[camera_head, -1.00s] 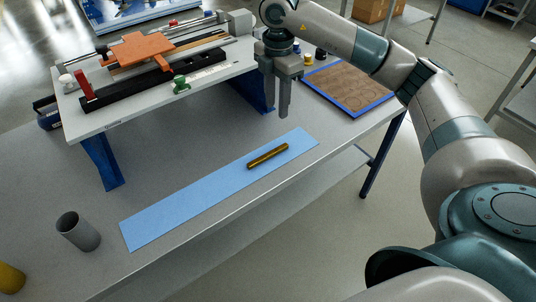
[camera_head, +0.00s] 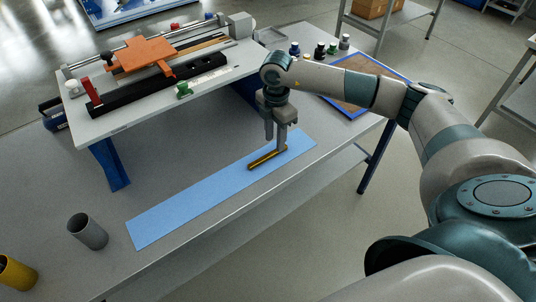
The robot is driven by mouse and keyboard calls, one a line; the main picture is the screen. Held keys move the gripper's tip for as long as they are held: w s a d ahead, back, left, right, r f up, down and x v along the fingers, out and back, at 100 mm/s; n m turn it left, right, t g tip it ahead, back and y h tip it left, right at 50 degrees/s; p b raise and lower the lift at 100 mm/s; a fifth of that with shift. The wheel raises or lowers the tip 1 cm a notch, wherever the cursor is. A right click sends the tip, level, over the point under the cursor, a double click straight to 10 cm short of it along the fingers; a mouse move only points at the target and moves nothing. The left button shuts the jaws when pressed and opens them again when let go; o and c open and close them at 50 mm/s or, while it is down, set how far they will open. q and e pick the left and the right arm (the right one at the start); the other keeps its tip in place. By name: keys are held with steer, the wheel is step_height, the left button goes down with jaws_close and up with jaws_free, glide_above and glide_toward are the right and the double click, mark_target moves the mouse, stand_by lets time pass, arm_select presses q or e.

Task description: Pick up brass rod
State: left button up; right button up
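The brass rod (camera_head: 264,161) lies on a long blue mat (camera_head: 190,205) on the grey workbench, toward the mat's right half. My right gripper (camera_head: 275,144) points down over the rod's far right end. Its two fingers are apart, so it is open and holds nothing. The nearer finger overlaps the rod's right end in the picture; I cannot tell whether it touches. My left gripper is not in view.
A raised white test rig (camera_head: 150,100) with an orange carriage (camera_head: 140,54) stands behind the mat. A grey cup (camera_head: 88,232) and a yellow cylinder (camera_head: 16,272) stand at left. A blue-edged brown board (camera_head: 349,88) and several small bottles are at right.

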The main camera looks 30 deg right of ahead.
mark_target(273, 152)
stand_by(0.3)
steer(key=shift+w+f+p, duration=0.15)
steer(key=shift+f+p, duration=0.4)
steer(key=shift+p, duration=0.15)
step_height(273, 152, down, 3)
steer(key=shift+w+f+p, duration=0.1)
steer(key=shift+p, duration=0.65)
steer(key=shift+f, duration=0.45)
jaws_close()
